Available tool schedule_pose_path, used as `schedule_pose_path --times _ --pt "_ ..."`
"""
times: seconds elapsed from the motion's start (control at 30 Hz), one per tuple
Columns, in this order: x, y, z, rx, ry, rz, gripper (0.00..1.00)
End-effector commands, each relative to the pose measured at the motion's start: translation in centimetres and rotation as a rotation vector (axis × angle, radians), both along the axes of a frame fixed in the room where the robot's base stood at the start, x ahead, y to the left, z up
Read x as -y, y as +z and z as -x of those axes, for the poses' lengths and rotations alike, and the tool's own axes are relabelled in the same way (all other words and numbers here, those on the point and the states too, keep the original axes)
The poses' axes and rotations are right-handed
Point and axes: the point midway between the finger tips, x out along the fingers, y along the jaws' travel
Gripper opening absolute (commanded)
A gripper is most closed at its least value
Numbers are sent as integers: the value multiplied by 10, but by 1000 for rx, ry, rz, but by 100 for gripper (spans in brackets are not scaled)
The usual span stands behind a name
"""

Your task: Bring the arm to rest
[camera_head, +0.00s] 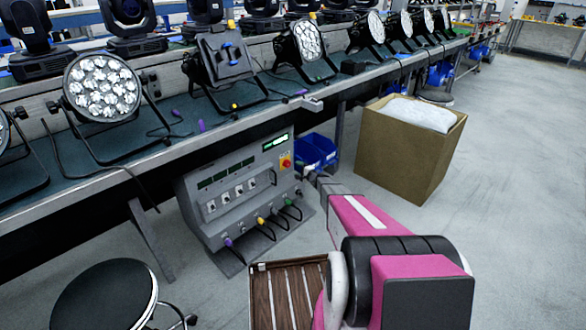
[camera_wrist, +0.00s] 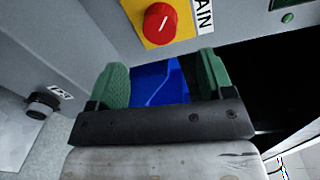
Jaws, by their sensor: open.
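My gripper (camera_wrist: 163,78) shows in the wrist view with its two green-padded fingers apart and nothing held between them. A blue bin (camera_wrist: 160,84) shows in the gap, beyond the fingers. In the head view my pink arm reaches forward from the lower right, and its end lies close to the right side of the grey control panel (camera_head: 222,203). A red knob on a yellow plate (camera_wrist: 158,22) is just beyond the fingers, above them in the wrist view. I cannot tell the exact gap between my gripper and the panel.
A long bench (camera_head: 185,153) carries several par cans (camera_head: 103,86). Blue bins (camera_head: 318,148) sit below it, right of the panel. A large cardboard box (camera_head: 400,152) stands on the right. A black stool (camera_head: 105,297) is at lower left. Open floor (camera_head: 525,170) lies right of the box.

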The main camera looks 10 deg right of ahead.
Motion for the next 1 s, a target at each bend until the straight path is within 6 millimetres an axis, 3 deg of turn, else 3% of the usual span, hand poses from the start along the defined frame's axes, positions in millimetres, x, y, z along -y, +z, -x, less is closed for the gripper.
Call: schedule_pose_path --times 0.1,0.27,0.57,0.67,0.87,1.0 --pt "11 2 18 -1 -1 1 74" --pt "18 3 26 1 0 1 74" --pt "18 3 27 0 2 2 74" --pt "10 11 36 -2 28 23 74" --pt "-32 50 90 -30 185 152 74" --pt "-66 80 147 -71 339 297 74"
